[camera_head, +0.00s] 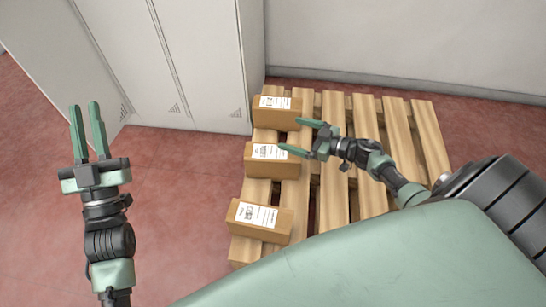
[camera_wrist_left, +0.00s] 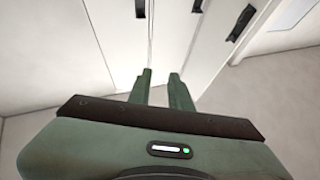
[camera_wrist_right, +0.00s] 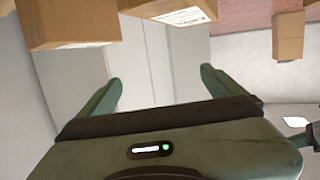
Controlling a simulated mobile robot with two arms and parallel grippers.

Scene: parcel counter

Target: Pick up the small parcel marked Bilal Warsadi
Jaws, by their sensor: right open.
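Three small brown parcels with white labels lie in a row along the pallet's left side: a far one (camera_head: 287,124), a middle one (camera_head: 268,169) and a near one (camera_head: 262,231). The label print is too small to read, so I cannot tell which is marked Bilal Warsadi. My right gripper (camera_head: 291,134) is open and empty, its fingers pointing left near the far and middle parcels. The right wrist view shows parcels at its top left (camera_wrist_right: 70,22), top middle (camera_wrist_right: 168,14) and right (camera_wrist_right: 288,36). My left gripper (camera_head: 85,106) is open and empty, away on the left.
The wooden pallet (camera_head: 368,195) stands on a red floor (camera_head: 185,190), its right slats bare of parcels. Grey lockers (camera_head: 185,60) stand behind on the left, close to the pallet's far left corner. A pale wall (camera_head: 400,40) runs behind. The floor left of the pallet is clear.

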